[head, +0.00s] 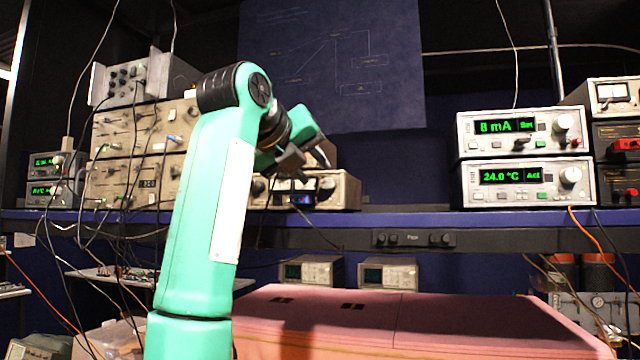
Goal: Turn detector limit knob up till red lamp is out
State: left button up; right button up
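Labels are too small to read, so I cannot tell which knob is the detector limit knob. I see no lit red lamp on the visible part. My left gripper is out of view.
Stacked beige units (130,150) with many cables stand at left. Controllers reading 8 mA (508,127) and 24.0 °C (510,176) stand at right. A pink foam-like enclosure (420,330) lies below.

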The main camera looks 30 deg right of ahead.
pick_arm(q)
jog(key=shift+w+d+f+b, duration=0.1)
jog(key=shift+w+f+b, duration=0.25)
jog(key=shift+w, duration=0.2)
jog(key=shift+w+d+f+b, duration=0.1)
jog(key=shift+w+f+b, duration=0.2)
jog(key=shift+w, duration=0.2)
pick_arm(e)
jog(key=v, duration=0.9)
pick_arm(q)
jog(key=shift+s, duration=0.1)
